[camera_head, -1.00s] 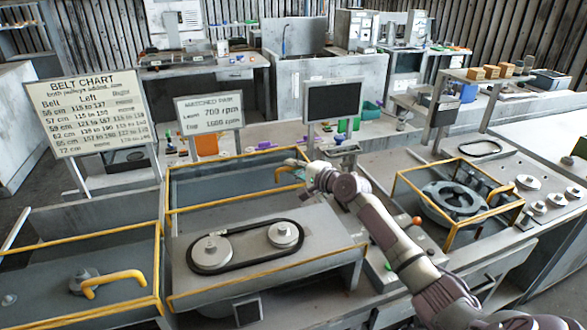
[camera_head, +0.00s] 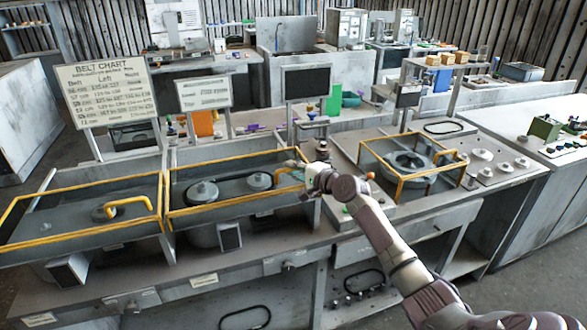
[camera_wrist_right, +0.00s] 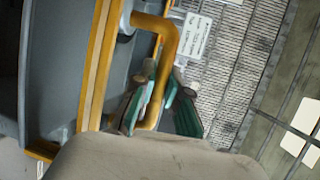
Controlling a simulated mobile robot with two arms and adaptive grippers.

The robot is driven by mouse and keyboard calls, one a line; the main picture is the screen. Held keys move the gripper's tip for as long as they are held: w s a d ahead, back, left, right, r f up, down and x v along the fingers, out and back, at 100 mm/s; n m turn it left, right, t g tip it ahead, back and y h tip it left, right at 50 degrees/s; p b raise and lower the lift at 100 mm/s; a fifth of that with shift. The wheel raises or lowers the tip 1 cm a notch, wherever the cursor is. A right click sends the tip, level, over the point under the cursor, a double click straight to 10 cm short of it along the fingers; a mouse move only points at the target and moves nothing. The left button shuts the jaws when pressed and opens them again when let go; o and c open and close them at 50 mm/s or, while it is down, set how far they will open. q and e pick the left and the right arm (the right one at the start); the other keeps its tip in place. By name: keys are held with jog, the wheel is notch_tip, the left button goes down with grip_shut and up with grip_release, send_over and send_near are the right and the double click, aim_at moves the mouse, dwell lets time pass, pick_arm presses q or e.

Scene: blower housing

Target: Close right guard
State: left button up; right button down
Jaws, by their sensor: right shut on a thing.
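The right guard (camera_head: 235,207) is a yellow-edged frame over the middle bay. It lies low, around two grey pulleys (camera_head: 203,192) with a dark belt (camera_head: 232,183) between them. Whether it rests fully on the housing I cannot tell. My right gripper (camera_head: 297,172) is at the guard's right end. In the right wrist view my right gripper (camera_wrist_right: 164,95) has its teal fingers either side of the guard's bent yellow handle (camera_wrist_right: 168,36), shut on it. The fingertips are partly hidden behind the handle and wrist. My left gripper is not in view.
A similar yellow guard with a handle (camera_head: 128,206) covers the left bay. Another yellow cage (camera_head: 400,190) stands right of my arm around a round grey housing. A belt chart board (camera_head: 105,93) and a small sign (camera_head: 204,93) stand behind the bays. A dark monitor (camera_head: 306,83) stands behind.

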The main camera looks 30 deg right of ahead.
jog(key=shift+f, duration=0.2)
jog(key=c, duration=1.4)
grip_release()
jog(key=shift+s, duration=0.1)
jog(key=shift+o, duration=1.1)
jog(key=shift+s+r, duration=0.1)
jog(key=shift+r, duration=0.05)
jog(key=shift+s, duration=0.35)
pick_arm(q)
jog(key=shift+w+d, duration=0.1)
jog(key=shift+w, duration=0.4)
pick_arm(e)
jog(key=v, duration=1.1)
jog(key=shift+s+r, duration=0.15)
